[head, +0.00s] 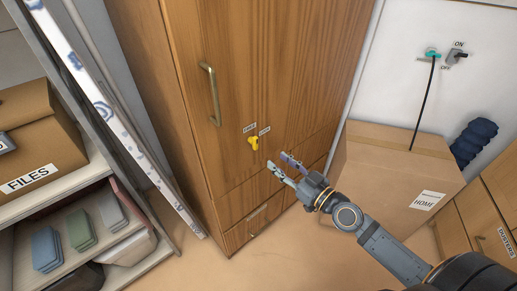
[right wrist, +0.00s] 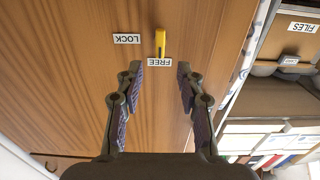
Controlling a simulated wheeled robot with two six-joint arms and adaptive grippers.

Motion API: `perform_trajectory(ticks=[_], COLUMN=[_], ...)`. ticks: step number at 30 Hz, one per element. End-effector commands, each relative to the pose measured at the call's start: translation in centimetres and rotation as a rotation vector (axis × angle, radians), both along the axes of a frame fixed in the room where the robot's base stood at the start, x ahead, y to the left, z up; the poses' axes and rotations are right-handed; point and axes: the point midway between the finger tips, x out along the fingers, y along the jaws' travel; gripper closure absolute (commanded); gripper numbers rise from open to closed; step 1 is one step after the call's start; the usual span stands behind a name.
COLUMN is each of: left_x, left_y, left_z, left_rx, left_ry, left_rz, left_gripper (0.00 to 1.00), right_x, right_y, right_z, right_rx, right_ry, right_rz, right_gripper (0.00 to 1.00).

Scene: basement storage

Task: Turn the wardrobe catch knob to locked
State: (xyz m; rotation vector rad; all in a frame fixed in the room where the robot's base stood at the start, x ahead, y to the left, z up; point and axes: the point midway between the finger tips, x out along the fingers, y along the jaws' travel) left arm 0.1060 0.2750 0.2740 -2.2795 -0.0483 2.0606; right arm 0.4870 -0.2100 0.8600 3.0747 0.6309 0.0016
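The wardrobe (head: 275,60) has a yellow catch knob (head: 253,142) on its front, below a long metal handle (head: 211,93). A FREE label (head: 249,128) sits just above the knob and a LOCK label (head: 264,131) to its upper right. In the right wrist view, which is upside down, the yellow knob (right wrist: 160,43) is a narrow bar lined up with the FREE label (right wrist: 159,62); the LOCK label (right wrist: 127,38) is off to the left. My right gripper (head: 278,161) is open and empty, a little right of and below the knob, apart from it. My left gripper is not in view.
A cardboard box (head: 385,165) marked HOME stands right of the wardrobe, near my right arm. A shelf with a FILES box (head: 35,140) and folded cloths is at the left. A wall switch (head: 456,56) with ON and OFF labels is at the upper right.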

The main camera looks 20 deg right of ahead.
Motion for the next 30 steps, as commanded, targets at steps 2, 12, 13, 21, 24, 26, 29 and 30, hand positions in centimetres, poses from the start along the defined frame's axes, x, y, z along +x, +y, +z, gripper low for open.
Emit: perform_trajectory(ticks=[2,12,13,21,24,26,29,30], left_x=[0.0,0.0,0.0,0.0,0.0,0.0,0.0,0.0], left_y=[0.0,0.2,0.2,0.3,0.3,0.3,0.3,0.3], left_z=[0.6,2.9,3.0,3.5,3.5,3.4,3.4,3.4], left_rx=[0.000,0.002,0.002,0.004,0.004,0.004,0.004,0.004], left_ry=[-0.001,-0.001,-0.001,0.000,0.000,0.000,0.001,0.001], left_rz=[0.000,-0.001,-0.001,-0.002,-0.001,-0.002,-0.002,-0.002], left_gripper=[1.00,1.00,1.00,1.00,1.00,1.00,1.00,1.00], right_x=[0.7,6.1,6.7,9.2,9.3,9.3,9.2,9.3], right_y=[0.1,2.6,2.9,4.0,4.1,4.1,4.1,4.1], right_z=[0.4,0.5,0.5,0.1,0.0,0.0,0.0,0.0], right_rx=[0.004,0.010,0.009,0.004,0.003,0.002,0.002,0.002], right_ry=[-0.003,-0.001,-0.001,0.002,0.001,0.001,0.001,0.001], right_rz=[-0.006,-0.003,-0.002,0.002,0.002,0.002,0.002,0.002], right_gripper=[0.62,0.62,0.62,0.62,0.62,0.62,0.62,0.66])
